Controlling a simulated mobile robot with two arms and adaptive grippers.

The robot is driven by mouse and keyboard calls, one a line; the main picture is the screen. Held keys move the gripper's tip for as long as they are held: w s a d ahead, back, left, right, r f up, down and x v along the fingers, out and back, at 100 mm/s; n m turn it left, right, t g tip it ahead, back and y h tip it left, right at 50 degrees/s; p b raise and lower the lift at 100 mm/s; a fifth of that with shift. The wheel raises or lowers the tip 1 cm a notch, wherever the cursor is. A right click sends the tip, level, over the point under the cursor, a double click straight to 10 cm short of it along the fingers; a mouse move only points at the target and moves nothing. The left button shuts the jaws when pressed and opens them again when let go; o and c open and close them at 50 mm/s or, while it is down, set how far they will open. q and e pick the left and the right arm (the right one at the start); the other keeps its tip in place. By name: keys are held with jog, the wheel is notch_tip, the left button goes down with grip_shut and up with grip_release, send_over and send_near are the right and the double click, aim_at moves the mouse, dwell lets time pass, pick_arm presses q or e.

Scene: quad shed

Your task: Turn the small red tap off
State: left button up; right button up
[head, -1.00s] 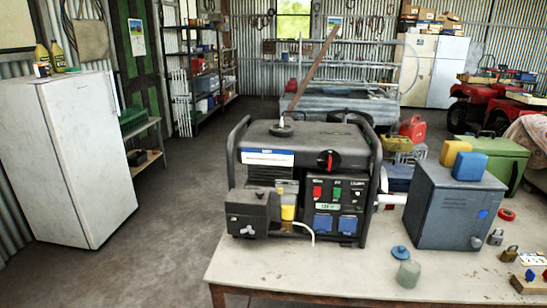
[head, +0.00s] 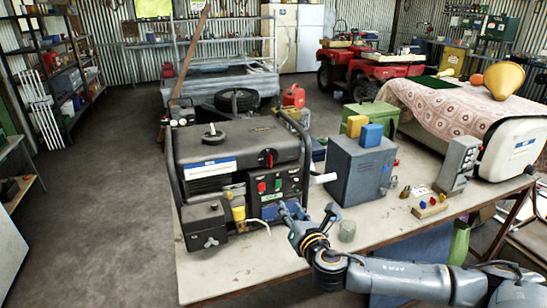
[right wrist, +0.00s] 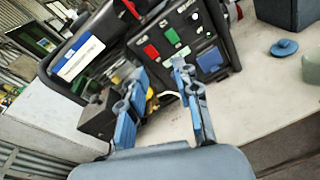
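The small red tap (head: 268,159) is a red handle on a round black base at the upper right of the generator's front. Part of this red handle (right wrist: 131,8) shows at the top edge of the right wrist view. The black generator (head: 230,140) stands on the pale table. My right gripper (head: 292,212) is in front of the generator's lower right panel, below the tap and apart from it. In the right wrist view its two blue fingers (right wrist: 160,70) are spread with nothing between them. My left gripper is not in view.
Red and green switches (head: 268,186) sit on the generator panel below the tap. A grey metal box (head: 357,172) stands right of the generator, with a small greenish jar (head: 347,231) in front. The table's front left (head: 230,278) is clear.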

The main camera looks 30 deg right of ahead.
aim_at(271, 161)
notch_tip(271, 161, up, 7)
jog(key=w+n+t, duration=0.2)
jog(key=n, duration=0.3)
jog(key=shift+m, duration=0.3)
jog(key=p+x, duration=0.1)
jog(key=x, duration=0.3)
jog(key=p+x, duration=0.1)
jog(key=x, duration=0.3)
jog(key=f+p+x, duration=0.1)
jog(key=x, duration=0.3)
jog(key=shift+s+d, duration=0.1)
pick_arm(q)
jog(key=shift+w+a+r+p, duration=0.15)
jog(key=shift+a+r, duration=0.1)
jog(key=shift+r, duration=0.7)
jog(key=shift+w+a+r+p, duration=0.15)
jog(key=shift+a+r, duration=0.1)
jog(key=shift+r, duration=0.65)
pick_arm(e)
jog(key=shift+w+d+y, duration=0.15)
jog(key=shift+w+y, duration=0.25)
jog(key=shift+w, duration=0.15)
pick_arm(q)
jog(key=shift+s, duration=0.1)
pick_arm(e)
grip_shut()
